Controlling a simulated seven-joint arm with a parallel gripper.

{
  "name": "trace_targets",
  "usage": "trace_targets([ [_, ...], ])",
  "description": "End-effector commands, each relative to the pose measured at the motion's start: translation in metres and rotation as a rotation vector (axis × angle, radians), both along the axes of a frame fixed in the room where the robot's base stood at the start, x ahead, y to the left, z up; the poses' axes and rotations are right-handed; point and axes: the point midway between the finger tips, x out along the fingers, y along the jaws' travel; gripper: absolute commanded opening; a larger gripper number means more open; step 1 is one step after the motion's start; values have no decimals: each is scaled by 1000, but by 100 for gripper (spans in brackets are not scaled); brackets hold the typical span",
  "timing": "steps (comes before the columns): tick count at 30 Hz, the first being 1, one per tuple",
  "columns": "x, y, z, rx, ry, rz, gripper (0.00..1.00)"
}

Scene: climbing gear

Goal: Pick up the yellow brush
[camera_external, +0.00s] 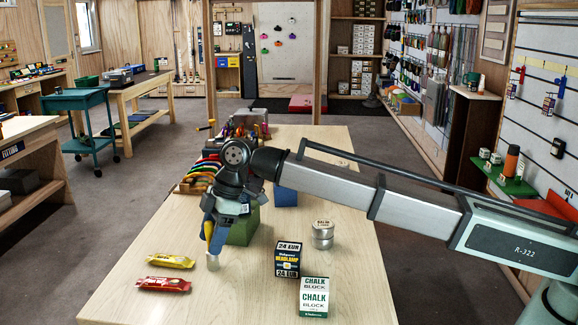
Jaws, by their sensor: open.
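My gripper (213,255) points down over the left part of the pale wooden table (240,300), with its fingertips close to the tabletop. It is open. A narrow yellow strip (208,229) shows at the fingers; I cannot tell whether it is the yellow brush or part of the gripper. A small yellow-orange piece (206,127) sticks out at the far left of the table, too small to identify. I cannot make out the yellow brush for certain; the arm and gripper hide part of the table.
A yellow-wrapped bar (168,261) and a red-wrapped bar (162,284) lie left of my gripper. A green box (241,230) is close behind.

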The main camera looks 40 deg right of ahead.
Motion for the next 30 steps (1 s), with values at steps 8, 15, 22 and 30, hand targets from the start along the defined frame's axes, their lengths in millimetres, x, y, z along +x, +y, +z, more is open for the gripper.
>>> trace_targets([
  [8, 1, 6, -14, 1, -1, 0, 59],
  [15, 1, 5, -13, 1, -1, 0, 45],
  [22, 1, 5, -13, 1, -1, 0, 23],
  [30, 1, 5, -13, 1, -1, 0, 0],
])
